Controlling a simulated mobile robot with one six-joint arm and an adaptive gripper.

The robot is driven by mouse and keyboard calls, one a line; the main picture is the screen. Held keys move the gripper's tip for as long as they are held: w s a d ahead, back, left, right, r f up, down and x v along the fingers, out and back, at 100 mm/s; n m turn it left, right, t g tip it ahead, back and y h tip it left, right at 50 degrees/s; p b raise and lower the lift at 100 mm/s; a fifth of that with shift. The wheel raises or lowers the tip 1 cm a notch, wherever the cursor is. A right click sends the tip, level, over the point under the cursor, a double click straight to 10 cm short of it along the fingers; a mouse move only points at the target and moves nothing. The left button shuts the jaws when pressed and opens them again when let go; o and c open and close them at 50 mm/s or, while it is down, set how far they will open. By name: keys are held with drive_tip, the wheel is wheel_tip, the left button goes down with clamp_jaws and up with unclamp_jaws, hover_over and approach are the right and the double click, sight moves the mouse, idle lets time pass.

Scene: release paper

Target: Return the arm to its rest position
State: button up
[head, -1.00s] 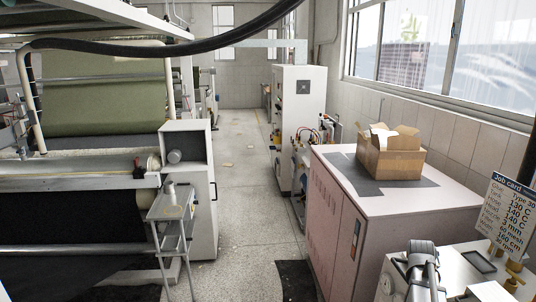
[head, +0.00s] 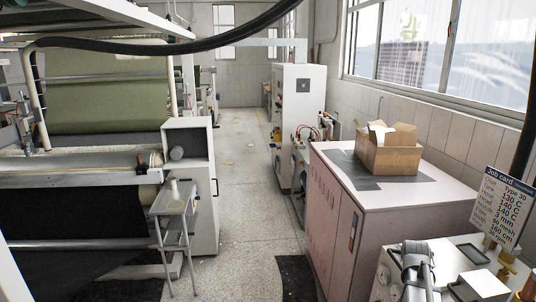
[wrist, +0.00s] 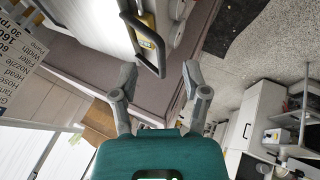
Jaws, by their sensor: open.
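My gripper (wrist: 158,72) shows in the wrist view, with two grey fingers spread apart ahead of a green body. It is open and nothing is between the fingers. Beyond the gap a yellow-and-black handle-like part (wrist: 148,40) shows against a white surface. I cannot tell how near the fingers are to it. I cannot make out the gripper in the head view.
An open cardboard box (head: 388,155) stands on the pinkish cabinet (head: 345,200) at right. A job card (head: 502,210) stands at far right. A small grey stand (head: 175,205) is at left beside the roll machine (head: 105,95). The aisle floor (head: 240,150) is mostly clear.

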drive_tip(key=s+a+f+g+y+b, duration=0.1)
drive_tip(key=s+a+f+b, duration=0.2)
drive_tip(key=a, duration=0.7)
drive_tip(key=s+a+f+m+g+y+b, duration=0.1)
drive_tip(key=s+a+f+g+y+b, duration=0.1)
drive_tip(key=s+a+f, duration=0.3)
drive_tip(key=s+a+f+m+g+y+b, duration=0.1)
drive_tip(key=s+a+f+b, duration=0.3)
drive_tip(key=a, duration=1.3)
drive_tip(key=s+g, duration=0.1)
drive_tip(key=s, duration=0.3)
drive_tip(key=shift+s+f, duration=0.15)
drive_tip(key=shift+f, duration=0.05)
drive_tip(key=shift+a, duration=0.1)
